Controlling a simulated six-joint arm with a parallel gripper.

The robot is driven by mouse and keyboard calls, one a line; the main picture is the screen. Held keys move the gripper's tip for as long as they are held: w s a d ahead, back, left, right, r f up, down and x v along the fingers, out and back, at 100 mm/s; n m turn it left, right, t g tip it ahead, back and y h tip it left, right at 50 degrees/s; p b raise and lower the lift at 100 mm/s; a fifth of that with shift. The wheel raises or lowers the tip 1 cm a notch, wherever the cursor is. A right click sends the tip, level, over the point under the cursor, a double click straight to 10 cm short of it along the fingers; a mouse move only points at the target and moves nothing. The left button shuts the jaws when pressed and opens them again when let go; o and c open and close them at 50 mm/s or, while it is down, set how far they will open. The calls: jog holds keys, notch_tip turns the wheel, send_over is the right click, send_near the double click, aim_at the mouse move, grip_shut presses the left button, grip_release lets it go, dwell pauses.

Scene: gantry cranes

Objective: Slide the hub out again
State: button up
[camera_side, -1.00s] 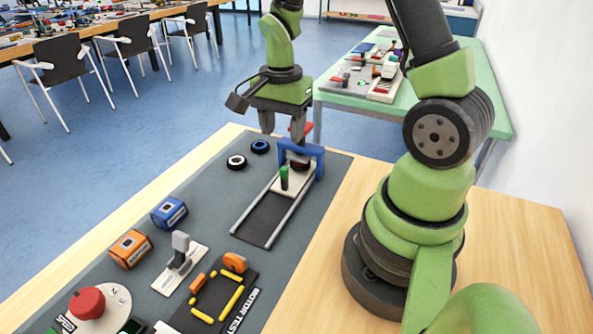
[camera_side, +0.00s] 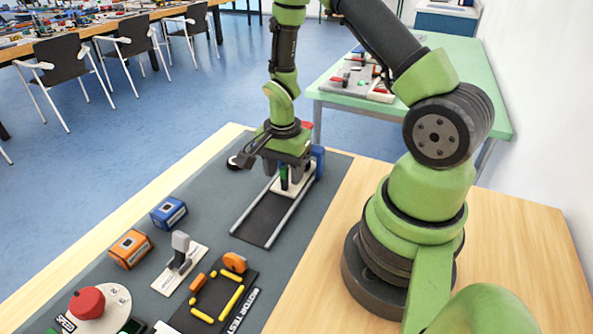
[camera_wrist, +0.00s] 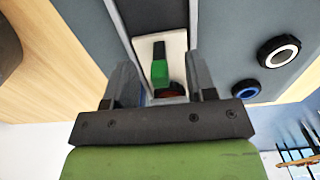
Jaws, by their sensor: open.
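A white carriage plate (camera_wrist: 175,44) bears an upright green peg (camera_wrist: 159,66) and a dark reddish disc (camera_wrist: 172,90). It sits at the far end of a dark track with two pale rails (camera_side: 262,218). I cannot tell which part is called the hub. A blue gantry frame (camera_side: 318,157) stands at that end, mostly hidden behind my gripper in the side view. My gripper (camera_side: 289,181) is lowered over the carriage, jaws open. In the wrist view my gripper (camera_wrist: 160,75) has one finger on each side of the peg, with gaps between.
Two dark wheels lie beside the track, a white-rimmed one (camera_wrist: 279,51) and a blue-rimmed one (camera_wrist: 246,89). Blue (camera_side: 169,212) and orange (camera_side: 130,249) blocks, a lever stand (camera_side: 181,262), a motor test board (camera_side: 218,297) and a red button (camera_side: 88,303) are nearer the camera.

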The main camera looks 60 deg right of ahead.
jog(key=c, duration=0.9)
jog(key=shift+w+a, duration=0.1)
jog(key=shift+a, duration=5.85)
jog(key=o, duration=0.8)
jog(key=shift+r, duration=3.55)
